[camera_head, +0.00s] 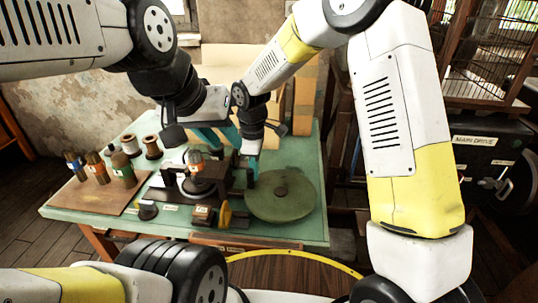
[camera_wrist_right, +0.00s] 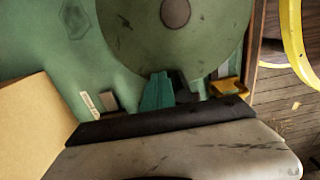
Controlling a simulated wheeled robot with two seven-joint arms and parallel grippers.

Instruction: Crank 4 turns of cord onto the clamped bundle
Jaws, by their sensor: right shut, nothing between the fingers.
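The press (camera_head: 212,185) stands on the green table. A small brown bundle (camera_head: 195,160) with an orange and white label stands upright on its dark round seat; I cannot tell how it is clamped, or see cord on it. A large green disc (camera_head: 281,205) with a dark hub lies flat to the right; it fills the top of the right wrist view (camera_wrist_right: 205,50). My right gripper (camera_head: 252,166) is shut and empty, between the press and the disc.
A brown board (camera_head: 100,196) on the table's left carries several labelled bundles (camera_head: 97,167). Spools (camera_head: 152,147) stand behind it. A small dark knob (camera_head: 147,209) and a labelled block (camera_head: 203,215) sit near the front. Boxes (camera_head: 304,95) stand at the back.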

